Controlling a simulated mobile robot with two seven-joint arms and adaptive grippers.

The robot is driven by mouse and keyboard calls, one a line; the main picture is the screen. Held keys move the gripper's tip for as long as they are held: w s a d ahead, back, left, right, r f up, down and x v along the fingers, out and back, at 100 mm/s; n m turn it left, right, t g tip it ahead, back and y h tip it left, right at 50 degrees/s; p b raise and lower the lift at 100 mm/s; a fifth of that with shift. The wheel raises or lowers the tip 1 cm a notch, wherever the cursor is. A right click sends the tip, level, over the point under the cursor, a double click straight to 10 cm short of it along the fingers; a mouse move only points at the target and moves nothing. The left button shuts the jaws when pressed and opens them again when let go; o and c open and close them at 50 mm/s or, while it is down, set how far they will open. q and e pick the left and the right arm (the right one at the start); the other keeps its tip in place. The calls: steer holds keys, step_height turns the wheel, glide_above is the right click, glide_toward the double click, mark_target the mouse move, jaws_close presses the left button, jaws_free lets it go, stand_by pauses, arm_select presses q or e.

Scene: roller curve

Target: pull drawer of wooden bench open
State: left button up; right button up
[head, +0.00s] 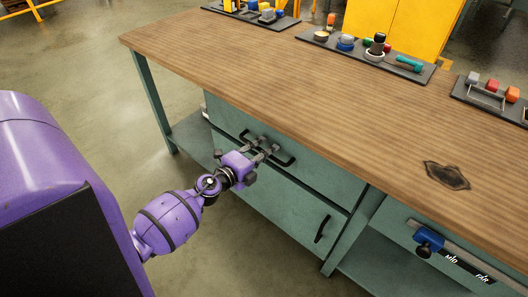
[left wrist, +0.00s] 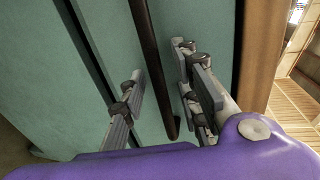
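The wooden bench (head: 300,75) has a brown top and a green-grey body. Its upper drawer (head: 318,174) looks flush with the body and carries a dark bar handle (head: 284,159). My left gripper (head: 267,146) is at this handle, partly covering it in the head view. In the left wrist view the handle (left wrist: 152,60) runs between the two spread fingers of the left gripper (left wrist: 167,95), with visible gaps on both sides. The drawer front (left wrist: 185,18) lies behind it. My right gripper is not in view.
Below the drawer is a cabinet door (head: 280,205) with its own dark handle (head: 322,229). Black trays (head: 365,55) with small parts stand along the bench's back. A blue slider (head: 428,240) is on the lower right front. The floor left of the bench is clear.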

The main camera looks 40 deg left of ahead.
arm_select(q)
jaws_close()
steer(key=shift+s, duration=0.1)
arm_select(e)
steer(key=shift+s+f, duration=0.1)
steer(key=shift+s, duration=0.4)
arm_select(q)
steer(key=f+b+v, duration=0.3)
steer(key=v, duration=1.1)
steer(key=s+f+b+v, duration=0.1)
steer(key=b+v, duration=0.3)
steer(key=v, duration=1)
steer(key=shift+a+f, duration=0.2)
steer(key=shift+f, duration=0.65)
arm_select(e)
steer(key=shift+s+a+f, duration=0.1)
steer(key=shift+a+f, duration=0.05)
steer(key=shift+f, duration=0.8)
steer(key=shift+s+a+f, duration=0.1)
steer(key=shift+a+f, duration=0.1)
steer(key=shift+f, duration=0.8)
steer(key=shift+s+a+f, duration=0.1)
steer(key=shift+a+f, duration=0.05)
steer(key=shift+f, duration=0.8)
arm_select(q)
jaws_free()
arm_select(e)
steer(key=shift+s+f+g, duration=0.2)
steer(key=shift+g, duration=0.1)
